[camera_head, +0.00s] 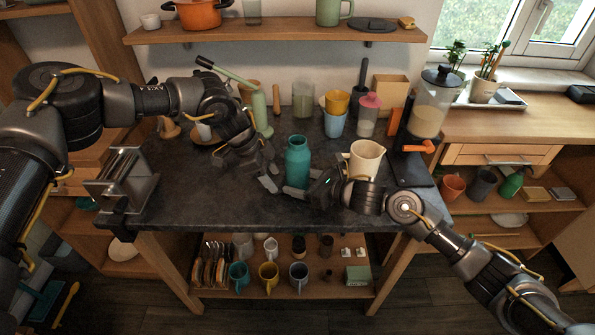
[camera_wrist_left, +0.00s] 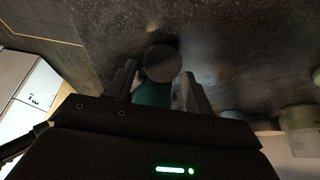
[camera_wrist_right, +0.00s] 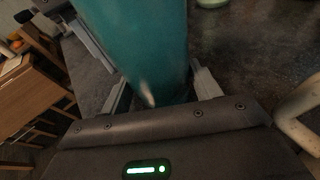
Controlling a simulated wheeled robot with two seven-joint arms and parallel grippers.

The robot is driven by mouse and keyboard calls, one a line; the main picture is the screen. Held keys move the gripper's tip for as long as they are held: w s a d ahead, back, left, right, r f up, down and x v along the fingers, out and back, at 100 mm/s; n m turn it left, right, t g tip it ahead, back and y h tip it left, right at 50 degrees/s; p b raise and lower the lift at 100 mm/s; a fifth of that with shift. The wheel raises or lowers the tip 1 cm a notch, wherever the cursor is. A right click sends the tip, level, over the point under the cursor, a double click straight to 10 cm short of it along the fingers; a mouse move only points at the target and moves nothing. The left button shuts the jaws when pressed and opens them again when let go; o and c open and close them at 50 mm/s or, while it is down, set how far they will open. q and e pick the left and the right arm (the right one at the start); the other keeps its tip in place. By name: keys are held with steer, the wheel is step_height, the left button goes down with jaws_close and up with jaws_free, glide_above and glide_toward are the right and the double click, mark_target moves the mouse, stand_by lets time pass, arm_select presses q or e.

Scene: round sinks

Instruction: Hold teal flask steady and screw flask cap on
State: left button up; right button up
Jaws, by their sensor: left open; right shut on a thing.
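The teal flask (camera_head: 297,163) stands upright on the dark worktop. My right gripper (camera_head: 322,190) is shut on its lower body, and the teal body fills the space between the fingers in the right wrist view (camera_wrist_right: 140,45). My left gripper (camera_head: 270,178) is open, low over the worktop just left of the flask. In the left wrist view, a dark round-faced thing (camera_wrist_left: 162,63) with a teal part behind it lies between the open fingers. It looks like the flask cap, but I cannot tell for sure. The head view does not show it clearly.
A cream jug (camera_head: 366,158) stands close to the right of the flask, beside my right wrist. A green pump (camera_head: 259,110), cups and a pink-lidded jar (camera_head: 369,113) stand behind. A metal vise (camera_head: 125,180) is at the left edge. The worktop's front left is clear.

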arm_select(q)
steer(key=shift+d+f, duration=0.2)
steer(key=shift+f, duration=0.25)
steer(key=shift+r, duration=0.1)
steer(key=c, duration=0.8)
steer(key=shift+r, duration=2.4)
